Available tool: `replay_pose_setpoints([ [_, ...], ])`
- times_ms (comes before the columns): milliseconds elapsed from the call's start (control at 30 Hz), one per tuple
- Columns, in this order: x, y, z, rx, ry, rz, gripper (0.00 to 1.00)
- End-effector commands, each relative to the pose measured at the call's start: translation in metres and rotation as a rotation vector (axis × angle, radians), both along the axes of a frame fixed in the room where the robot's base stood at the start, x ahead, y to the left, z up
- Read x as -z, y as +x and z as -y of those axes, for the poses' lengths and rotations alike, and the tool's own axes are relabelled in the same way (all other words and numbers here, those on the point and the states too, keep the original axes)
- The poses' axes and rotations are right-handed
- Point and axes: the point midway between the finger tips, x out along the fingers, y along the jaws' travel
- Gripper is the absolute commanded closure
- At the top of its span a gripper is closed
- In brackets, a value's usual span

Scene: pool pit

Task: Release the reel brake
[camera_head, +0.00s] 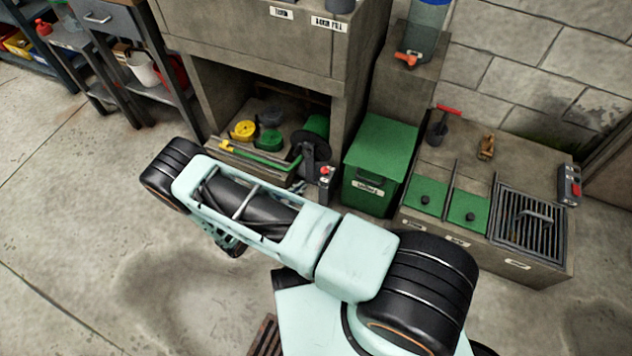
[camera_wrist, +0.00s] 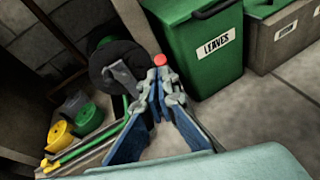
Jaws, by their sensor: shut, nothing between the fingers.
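The hose reel (camera_head: 311,149), a dark disc with green hose behind it, stands at the right end of the low bay under the concrete cabinet. It also shows in the wrist view (camera_wrist: 112,60), with a grey bracket or lever (camera_wrist: 121,76) on its face. A small red knob (camera_head: 324,170) tops a grey post at the reel's right front. In the wrist view a red knob (camera_wrist: 160,60) shows just beyond my gripper (camera_wrist: 160,84). My gripper is shut and empty. Whether it touches the knob I cannot tell. The fingers hide what is below the knob.
A green bin labelled LEAVES (camera_head: 379,160) stands close right of the reel. Yellow (camera_head: 243,131) and green coils lie in the bay at left, beside yellow and green poles (camera_head: 255,156). A concrete bench (camera_head: 480,240) with green lids and a grate is farther right. Open floor lies left.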

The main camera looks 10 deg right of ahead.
Motion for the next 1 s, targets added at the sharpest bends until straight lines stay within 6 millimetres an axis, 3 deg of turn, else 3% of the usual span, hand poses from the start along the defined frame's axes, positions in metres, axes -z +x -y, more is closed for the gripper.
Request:
replay_pose_setpoints([
  [33,0.016,-0.009,-0.004,-0.038,-0.013,-0.021,1.00],
  [200,0.044,-0.027,-0.015,-0.120,-0.026,-0.058,1.00],
  [400,0.053,-0.033,-0.018,-0.144,-0.030,-0.070,1.00],
  [767,0.055,-0.029,-0.013,-0.141,-0.030,-0.069,1.00],
  [1000,0.071,-0.002,0.013,-0.137,-0.031,-0.068,1.00],
])
